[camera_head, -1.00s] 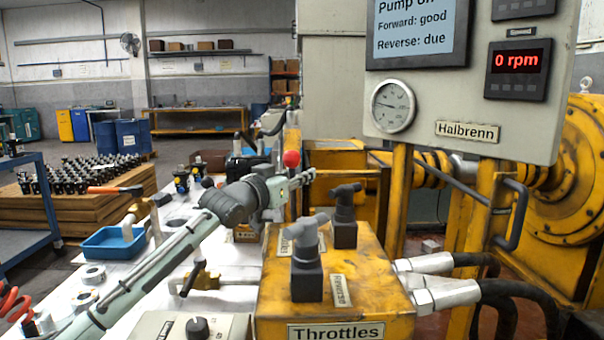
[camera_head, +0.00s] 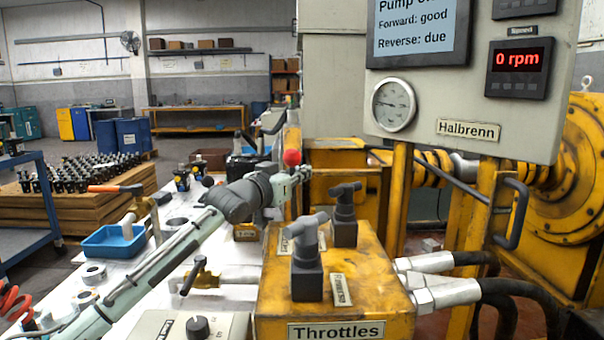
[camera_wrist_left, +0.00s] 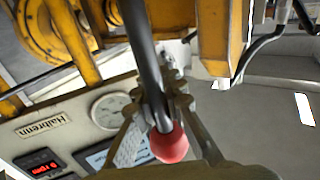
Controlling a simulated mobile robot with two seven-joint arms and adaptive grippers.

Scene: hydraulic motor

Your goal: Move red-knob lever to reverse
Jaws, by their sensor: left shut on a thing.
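The red-knob lever shows in the head view as a red ball knob (camera_head: 291,157) beyond the throttle box. In the left wrist view its red knob (camera_wrist_left: 170,144) sits on a dark rod (camera_wrist_left: 146,55). My left gripper (camera_head: 296,177) is at this lever, just below the knob. In the left wrist view its fingers (camera_wrist_left: 163,98) are shut on the rod, with the knob on the palm side of them. The lever's base and any direction marks are hidden. My right gripper is not in view.
A yellow throttle box (camera_head: 370,290) with two dark T-handles stands in front. A grey panel (camera_head: 540,120) above reads "Forward: good", "Reverse: due" and 0 rpm. A white bench (camera_head: 225,275) lies left, with a blue tray (camera_head: 113,242). Hoses (camera_head: 510,290) run at right.

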